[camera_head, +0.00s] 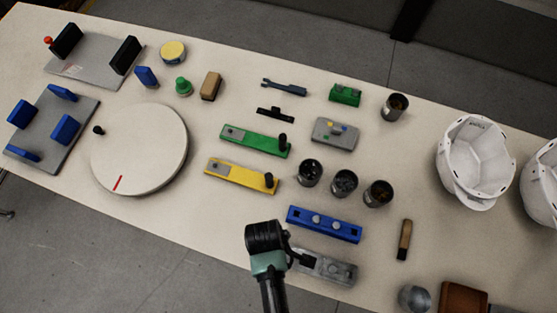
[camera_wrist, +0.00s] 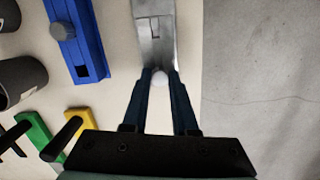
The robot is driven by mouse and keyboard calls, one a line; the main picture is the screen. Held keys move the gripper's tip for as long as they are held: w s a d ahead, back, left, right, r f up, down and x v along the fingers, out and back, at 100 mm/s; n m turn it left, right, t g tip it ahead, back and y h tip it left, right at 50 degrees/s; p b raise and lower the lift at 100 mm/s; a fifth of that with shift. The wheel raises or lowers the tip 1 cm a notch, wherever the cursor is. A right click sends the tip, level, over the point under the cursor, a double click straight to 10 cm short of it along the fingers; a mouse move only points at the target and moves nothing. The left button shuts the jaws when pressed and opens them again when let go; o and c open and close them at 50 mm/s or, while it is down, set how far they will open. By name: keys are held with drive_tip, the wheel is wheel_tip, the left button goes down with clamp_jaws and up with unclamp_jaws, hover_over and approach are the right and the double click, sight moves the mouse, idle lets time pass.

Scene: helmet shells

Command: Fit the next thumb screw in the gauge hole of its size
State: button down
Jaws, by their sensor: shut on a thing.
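My gripper (camera_wrist: 159,80) is shut on a small pale round-headed thumb screw (camera_wrist: 159,77), held between the fingertips. In the wrist view the screw is at the near end of a grey metal block (camera_wrist: 155,28), which looks like the gauge; whether it is in a hole or above it I cannot tell. In the head view my gripper (camera_head: 302,258) is at the left end of this grey block (camera_head: 335,272) and hides that end.
Dark cups (camera_head: 343,183) with small parts stand behind the blue block. A yellow bar (camera_head: 235,174) and a green bar (camera_head: 250,139) with black knobs lie further back left. A brush (camera_head: 404,240) and a grey ball (camera_head: 414,298) are at the right. Bare table lies left of my gripper.

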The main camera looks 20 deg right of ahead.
drive_tip(key=shift+f, duration=0.25)
idle(0.3)
drive_tip(key=c, duration=0.6)
unclamp_jaws()
wheel_tip(320, 180, up, 13)
drive_tip(key=w+a, duration=0.1)
drive_tip(key=shift+w, duration=0.15)
